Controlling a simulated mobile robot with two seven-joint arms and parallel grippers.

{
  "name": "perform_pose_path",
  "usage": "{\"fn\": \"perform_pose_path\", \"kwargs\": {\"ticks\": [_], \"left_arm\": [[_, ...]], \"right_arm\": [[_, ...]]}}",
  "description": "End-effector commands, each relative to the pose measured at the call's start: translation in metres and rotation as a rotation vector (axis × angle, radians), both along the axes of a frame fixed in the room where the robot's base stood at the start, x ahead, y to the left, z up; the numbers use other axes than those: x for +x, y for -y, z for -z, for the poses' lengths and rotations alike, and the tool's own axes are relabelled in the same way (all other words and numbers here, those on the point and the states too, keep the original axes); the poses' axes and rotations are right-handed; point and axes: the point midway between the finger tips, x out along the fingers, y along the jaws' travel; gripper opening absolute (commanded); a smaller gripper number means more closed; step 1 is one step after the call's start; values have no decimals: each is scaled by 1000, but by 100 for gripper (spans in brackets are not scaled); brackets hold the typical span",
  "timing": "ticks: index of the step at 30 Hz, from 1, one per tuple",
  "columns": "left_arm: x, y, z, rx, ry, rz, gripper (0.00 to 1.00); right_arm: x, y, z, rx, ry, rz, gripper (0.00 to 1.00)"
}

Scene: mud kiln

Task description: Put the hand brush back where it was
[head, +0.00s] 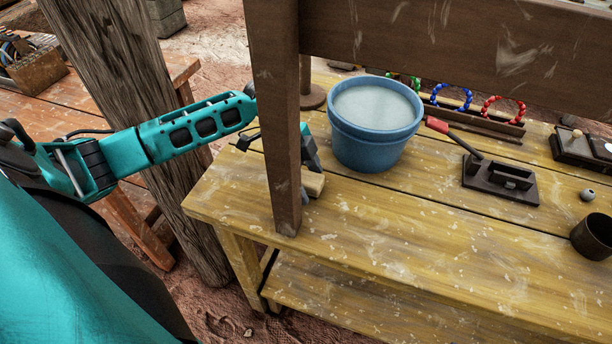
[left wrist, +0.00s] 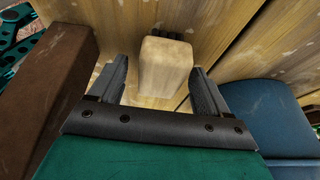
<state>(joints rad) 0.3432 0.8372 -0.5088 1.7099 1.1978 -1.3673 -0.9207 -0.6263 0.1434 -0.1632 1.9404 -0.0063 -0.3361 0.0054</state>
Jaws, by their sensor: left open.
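The hand brush, a pale wooden block (left wrist: 165,65) with small dark tufts at its far end, lies on the table between the two fingers of my left gripper (left wrist: 159,68) in the left wrist view. The gripper is open, with a finger on each side and a visible gap to the block. In the head view, the brush (head: 313,183) shows in part beside the dark wooden post. My left gripper (head: 306,168) is just above it, partly hidden by the post. My right gripper is in neither view.
A blue bucket (head: 375,140) stands right of the gripper. The dark post (head: 284,130) stands just in front. Further right are a dark tool with a red handle (head: 438,125), coloured rings (head: 503,108) and a dark cup (head: 592,237). The table's front (head: 420,250) is clear.

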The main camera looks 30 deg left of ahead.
Motion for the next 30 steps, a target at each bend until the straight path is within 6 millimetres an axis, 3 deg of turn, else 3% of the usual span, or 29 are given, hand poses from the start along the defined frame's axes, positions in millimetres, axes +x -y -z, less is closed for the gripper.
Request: {"fn": "perform_pose_path", "kwargs": {"ticks": [7,21,30], "left_arm": [[-1,-7,-18,2,1,-1,77],[-9,-40,-102,1,2,-1,77],[-11,-45,-114,-1,0,0,77]], "right_arm": [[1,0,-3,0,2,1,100],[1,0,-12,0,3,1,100],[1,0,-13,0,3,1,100]]}}
